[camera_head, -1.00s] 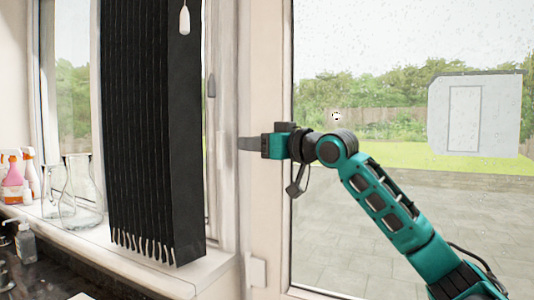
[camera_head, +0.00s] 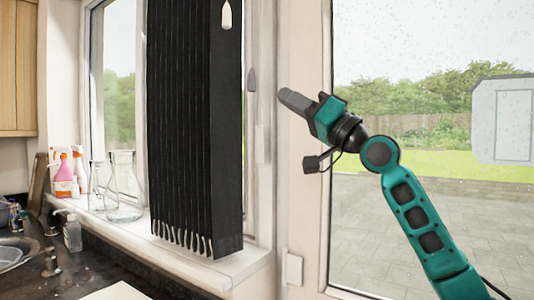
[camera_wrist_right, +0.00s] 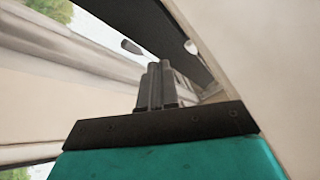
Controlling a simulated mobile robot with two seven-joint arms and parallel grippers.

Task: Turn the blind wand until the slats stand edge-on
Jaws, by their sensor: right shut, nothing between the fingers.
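The blind (camera_head: 190,120) hangs in the window as a bundle of long black vertical slats. I cannot tell their exact angle. A white teardrop-shaped end piece (camera_head: 226,14), perhaps the wand's end, hangs in front of the blind's upper right. It also seems to show in the right wrist view (camera_wrist_right: 190,47), beyond the fingers. My right gripper (camera_head: 285,95) is shut and empty. It is right of the blind and below the white piece, apart from both, with its fingers pointing up and left. My left gripper is out of view.
Glass flasks (camera_head: 122,190) and spray bottles (camera_head: 64,175) stand on the sill left of the blind. A window handle (camera_head: 251,80) sits on the frame between the blind and my right gripper. A sink (camera_head: 14,252) is at lower left.

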